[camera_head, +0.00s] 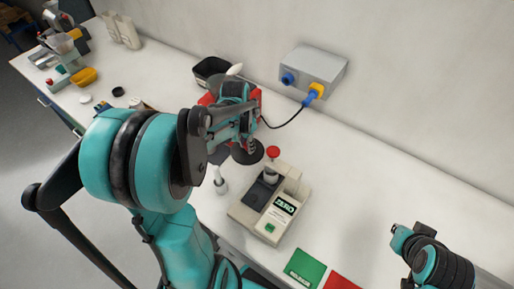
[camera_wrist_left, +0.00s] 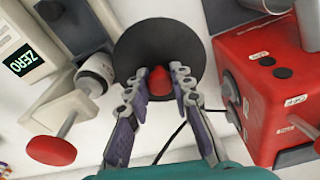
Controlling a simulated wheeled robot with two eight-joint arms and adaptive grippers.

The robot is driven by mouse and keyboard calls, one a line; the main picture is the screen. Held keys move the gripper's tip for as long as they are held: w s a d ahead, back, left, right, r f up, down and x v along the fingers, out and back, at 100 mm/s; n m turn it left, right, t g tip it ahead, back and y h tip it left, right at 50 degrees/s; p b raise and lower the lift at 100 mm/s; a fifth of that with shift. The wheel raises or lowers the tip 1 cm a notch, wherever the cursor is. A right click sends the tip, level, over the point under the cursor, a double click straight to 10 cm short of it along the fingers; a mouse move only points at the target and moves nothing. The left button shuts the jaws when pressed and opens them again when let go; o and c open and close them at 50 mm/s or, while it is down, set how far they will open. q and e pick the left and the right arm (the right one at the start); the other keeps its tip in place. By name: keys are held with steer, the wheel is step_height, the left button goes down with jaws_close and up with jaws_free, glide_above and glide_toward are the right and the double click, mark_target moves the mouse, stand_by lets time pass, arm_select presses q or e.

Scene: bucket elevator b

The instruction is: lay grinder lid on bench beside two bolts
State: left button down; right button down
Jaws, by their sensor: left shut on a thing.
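My left gripper (camera_head: 243,132) is shut on the grinder lid (camera_head: 247,153), a dark round disc, and holds it over the bench (camera_head: 370,190). In the left wrist view the fingertips (camera_wrist_left: 153,82) close around the lid's red knob (camera_wrist_left: 158,84), with the disc (camera_wrist_left: 150,40) beyond them. A red machine (camera_wrist_left: 262,85) with labels stands close beside the lid; it is mostly hidden behind my arm in the head view (camera_head: 213,100). I cannot make out the two bolts.
A beige device marked ZERO (camera_head: 272,207) with a red knob is near the lid. A small white bottle (camera_head: 220,182) stands beside it. A black tray (camera_head: 211,70) and a grey wall box (camera_head: 314,68) with a cable are behind. Green (camera_head: 304,268) and red (camera_head: 340,283) mats lie in front.

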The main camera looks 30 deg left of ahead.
arm_select(q)
steer(key=w+f, duration=0.2)
steer(key=w, duration=0.1)
steer(key=w+a+f+b, duration=0.1)
steer(key=w+f, duration=0.1)
steer(key=w, duration=0.1)
steer(key=w+f+b, duration=0.1)
steer(key=w+f, duration=0.1)
steer(key=w, duration=0.1)
steer(key=shift+w+a, duration=0.3)
steer(key=shift+a, duration=0.05)
steer(key=shift+w+f+b, duration=0.1)
steer(key=shift+f+b, duration=0.5)
steer(key=shift+f, duration=1.4)
steer(key=shift+f, duration=0.15)
steer(key=c, duration=1.3)
jaws_free()
